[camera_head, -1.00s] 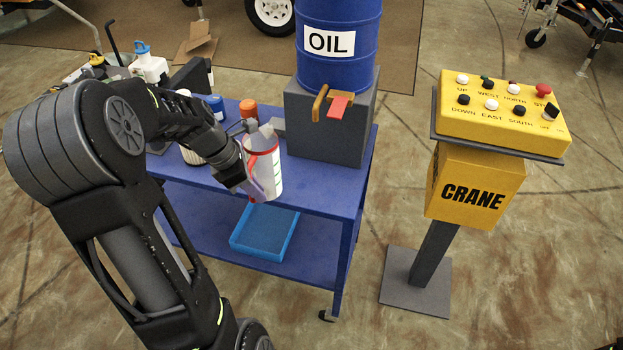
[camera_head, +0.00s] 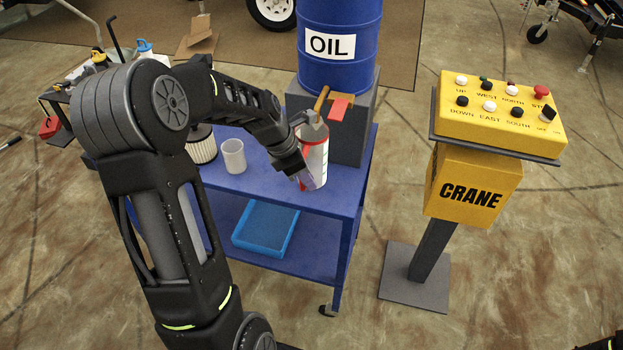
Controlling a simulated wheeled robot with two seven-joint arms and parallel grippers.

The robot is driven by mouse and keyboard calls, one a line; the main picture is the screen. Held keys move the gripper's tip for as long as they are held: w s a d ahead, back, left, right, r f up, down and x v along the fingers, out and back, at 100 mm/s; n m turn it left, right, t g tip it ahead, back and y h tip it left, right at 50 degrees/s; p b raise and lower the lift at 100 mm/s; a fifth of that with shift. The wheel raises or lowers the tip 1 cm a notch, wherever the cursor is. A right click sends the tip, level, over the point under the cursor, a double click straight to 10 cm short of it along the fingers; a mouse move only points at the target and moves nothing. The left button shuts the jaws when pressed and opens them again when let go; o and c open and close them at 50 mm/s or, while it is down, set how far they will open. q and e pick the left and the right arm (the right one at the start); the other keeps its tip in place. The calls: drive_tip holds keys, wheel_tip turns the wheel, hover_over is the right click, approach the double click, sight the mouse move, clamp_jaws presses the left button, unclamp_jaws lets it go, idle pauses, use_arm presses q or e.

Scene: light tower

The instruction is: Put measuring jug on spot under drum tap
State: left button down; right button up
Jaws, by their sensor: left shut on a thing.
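The tap (camera_head: 338,108), orange-brown with a red part, is on the front of the blue oil drum (camera_head: 340,68). I cannot tell whether the jug's base touches the table. No marked spot shows.
The blue table (camera_head: 262,180) also carries a translucent cup (camera_head: 232,156) and a pleated filter (camera_head: 201,147) left of the jug. A light blue tray (camera_head: 265,228) lies on the lower shelf. The yellow crane control stand (camera_head: 470,185) is at the right, with open floor between.

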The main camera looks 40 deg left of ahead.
use_arm(q)
drive_tip(key=shift+w+d+f, duration=0.35)
drive_tip(key=shift+w+f, duration=0.1)
drive_tip(key=shift+f, duration=0.3)
drive_tip(key=shift+f, duration=0.1)
drive_tip(key=c, duration=1.4)
unclamp_jaws()
drive_tip(key=v, duration=1.2)
